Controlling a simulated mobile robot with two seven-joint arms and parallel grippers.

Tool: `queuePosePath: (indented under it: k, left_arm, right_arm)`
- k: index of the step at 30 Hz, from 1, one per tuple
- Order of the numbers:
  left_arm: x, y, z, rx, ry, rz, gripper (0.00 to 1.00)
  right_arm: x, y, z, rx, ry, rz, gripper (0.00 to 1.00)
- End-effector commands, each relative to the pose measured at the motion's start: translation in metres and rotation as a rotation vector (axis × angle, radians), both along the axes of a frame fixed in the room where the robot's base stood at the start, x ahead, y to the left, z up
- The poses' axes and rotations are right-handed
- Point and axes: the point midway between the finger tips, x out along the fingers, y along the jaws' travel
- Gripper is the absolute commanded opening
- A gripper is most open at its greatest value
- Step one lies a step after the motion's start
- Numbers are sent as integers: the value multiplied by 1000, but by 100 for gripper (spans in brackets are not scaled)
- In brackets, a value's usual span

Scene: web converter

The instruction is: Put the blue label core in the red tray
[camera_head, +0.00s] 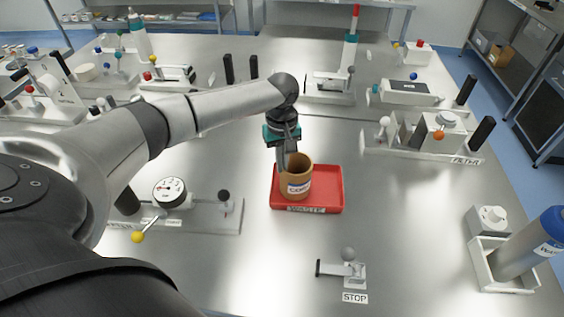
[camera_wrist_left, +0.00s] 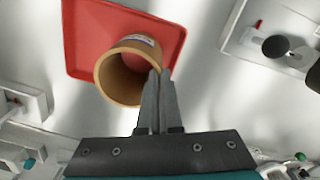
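The label core (camera_head: 297,178) is a tan, hollow tube with a white label and blue lettering. It stands about upright over the red tray (camera_head: 332,204), inside its outline; I cannot tell whether its base touches the tray floor. The tray has a WASTE label on its front. My left gripper (camera_head: 285,160) points down at the core's left rim. In the left wrist view its fingers (camera_wrist_left: 160,85) are close together, with the wall of the core (camera_wrist_left: 112,88) between their tips. The tray (camera_wrist_left: 85,40) shows behind the core. My right gripper is out of view.
A STOP lever (camera_head: 349,270) stands in front of the tray. A gauge fixture (camera_head: 170,192) is to the left, a clamp fixture (camera_head: 425,135) to the right. A blue-topped cylinder (camera_head: 530,245) leans in a white holder at right. Bare steel surrounds the tray.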

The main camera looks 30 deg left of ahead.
Motion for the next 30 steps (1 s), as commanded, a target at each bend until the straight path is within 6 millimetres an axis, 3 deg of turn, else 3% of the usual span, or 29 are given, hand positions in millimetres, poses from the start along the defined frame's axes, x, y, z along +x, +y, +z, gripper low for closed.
queuePosePath:
  k: [5, 13, 23, 30]
  left_arm:
    - [0, 0, -2, 0, 0, 1, 0]
    - [0, 0, -2, 0, 0, 0, 31]
    - [0, 0, 3, 0, -1, 0, 31]
    - [1, 0, 44, -2, -5, 0, 31]
  right_arm:
    - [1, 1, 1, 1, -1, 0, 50]
    - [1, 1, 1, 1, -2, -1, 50]
    - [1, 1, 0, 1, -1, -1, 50]
    - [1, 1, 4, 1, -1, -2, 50]
